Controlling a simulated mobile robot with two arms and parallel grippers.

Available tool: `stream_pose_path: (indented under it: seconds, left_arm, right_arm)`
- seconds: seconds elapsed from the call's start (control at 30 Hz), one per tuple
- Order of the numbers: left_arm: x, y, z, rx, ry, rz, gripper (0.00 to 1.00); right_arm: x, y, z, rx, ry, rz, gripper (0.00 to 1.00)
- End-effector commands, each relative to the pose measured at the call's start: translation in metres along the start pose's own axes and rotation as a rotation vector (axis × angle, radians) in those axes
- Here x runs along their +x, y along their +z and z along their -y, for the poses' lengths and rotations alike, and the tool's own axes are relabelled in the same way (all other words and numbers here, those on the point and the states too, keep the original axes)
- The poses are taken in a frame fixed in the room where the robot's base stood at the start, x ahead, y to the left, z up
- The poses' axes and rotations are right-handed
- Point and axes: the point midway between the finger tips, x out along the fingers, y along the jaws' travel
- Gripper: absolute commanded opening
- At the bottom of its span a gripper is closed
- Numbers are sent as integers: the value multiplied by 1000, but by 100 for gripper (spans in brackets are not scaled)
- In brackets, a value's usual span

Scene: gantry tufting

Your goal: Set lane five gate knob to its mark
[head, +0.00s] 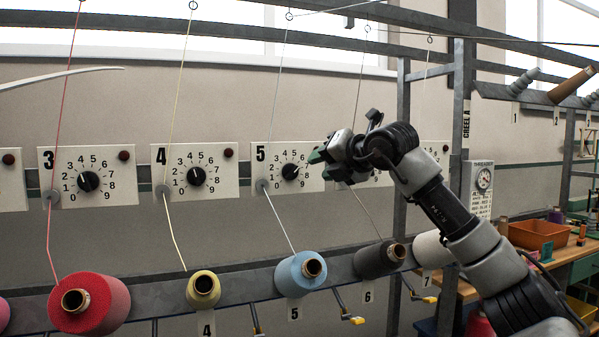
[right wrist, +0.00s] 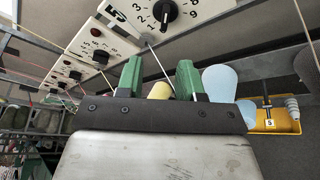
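The lane five plate (head: 256,181) is white with a dial scale and a black round knob (head: 290,172) at its middle. The knob's exact pointer setting and any mark are too small to tell. My right gripper (head: 322,158) is just right of this knob in the head view, apart from it, and covers the plate's upper right corner. In the right wrist view its two green fingers (right wrist: 159,80) are spread with nothing gripped between them. A black knob (right wrist: 165,12) on a numbered plate shows beyond the fingertips at the top. My left gripper is not in view.
Plates three (head: 62,196) and four (head: 162,198) hang to the left with similar knobs. Threads run down past the plates; the lane five thread (head: 278,215) leads to the light blue cone (head: 288,279). A dark cone (head: 372,262) sits below my right arm. A frame post (head: 402,110) stands behind the arm.

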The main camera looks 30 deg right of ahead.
Motion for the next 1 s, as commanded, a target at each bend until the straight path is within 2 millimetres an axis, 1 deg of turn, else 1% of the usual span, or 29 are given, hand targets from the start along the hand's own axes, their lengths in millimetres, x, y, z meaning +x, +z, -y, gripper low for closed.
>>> stream_pose_path:
  seconds: [0.03,0.07,0.17,0.27,0.5,0.6,0.7,0.83,1.0]
  left_arm:
    - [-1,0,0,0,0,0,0]
    - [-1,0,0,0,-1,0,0]
    - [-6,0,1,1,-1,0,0]
    - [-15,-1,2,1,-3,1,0]
    - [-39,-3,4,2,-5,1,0]
    - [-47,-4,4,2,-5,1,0]
    - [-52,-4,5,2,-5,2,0]
    - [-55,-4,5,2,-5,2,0]
    - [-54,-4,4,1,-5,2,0]
  right_arm:
    - [-4,7,3,5,-21,15,37]
    - [-4,9,4,7,-30,19,37]
    - [3,12,4,9,-38,21,37]
    - [18,12,4,8,-38,19,37]
    - [64,14,4,8,-35,17,37]
    - [80,13,5,8,-34,17,37]
    - [92,13,6,9,-34,18,37]
    - [100,12,8,7,-33,19,37]
    - [102,11,9,7,-32,20,37]
